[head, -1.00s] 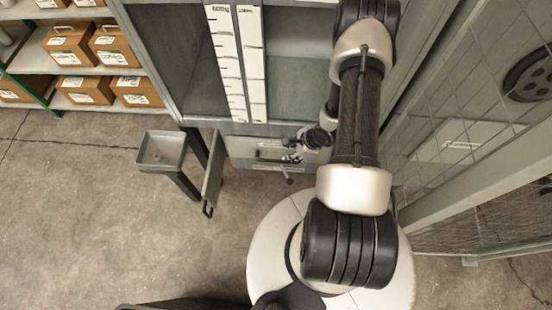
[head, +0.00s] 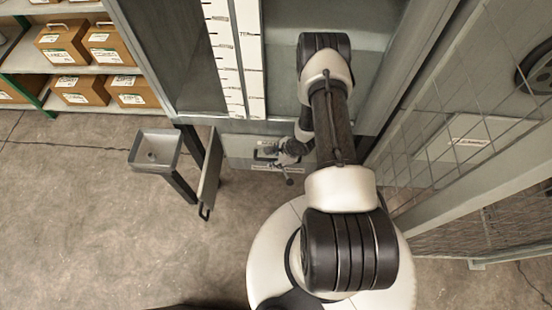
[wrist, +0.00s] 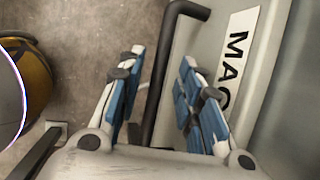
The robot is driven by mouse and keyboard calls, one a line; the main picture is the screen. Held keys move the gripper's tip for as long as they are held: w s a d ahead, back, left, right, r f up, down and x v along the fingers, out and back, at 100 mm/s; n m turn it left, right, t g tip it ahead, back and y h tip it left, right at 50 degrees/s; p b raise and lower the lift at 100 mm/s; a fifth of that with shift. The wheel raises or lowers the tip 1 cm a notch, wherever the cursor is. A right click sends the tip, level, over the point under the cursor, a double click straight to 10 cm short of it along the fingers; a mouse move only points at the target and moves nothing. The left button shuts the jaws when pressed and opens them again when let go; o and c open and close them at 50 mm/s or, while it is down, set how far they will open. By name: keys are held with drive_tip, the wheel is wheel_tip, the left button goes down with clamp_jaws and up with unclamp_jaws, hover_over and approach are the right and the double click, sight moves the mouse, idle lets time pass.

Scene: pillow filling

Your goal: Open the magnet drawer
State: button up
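The magnet drawer has a grey front (head: 238,146) low on the cabinet in the head view. It looks shut. In the wrist view its white label (wrist: 237,55) reads "MAG", the rest hidden by a finger. Its dark bar handle (wrist: 164,72) runs between the two fingers of my gripper (wrist: 160,95). My gripper, with blue pads, is open, with gaps visible on both sides of the bar. I cannot tell how deep the bar sits between the pads. In the head view my gripper (head: 272,154) is small at the drawer front, covering part of it.
A grey panel with a handle (head: 209,172) sticks out left of the drawer, beside a small tray on a stand (head: 154,150). Mesh panels (head: 470,140) stand close on the right. In the wrist view, a yellow rounded object (wrist: 38,72) is at the left.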

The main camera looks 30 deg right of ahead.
drive_tip(key=shift+c, duration=0.3)
clamp_jaws()
idle(0.5)
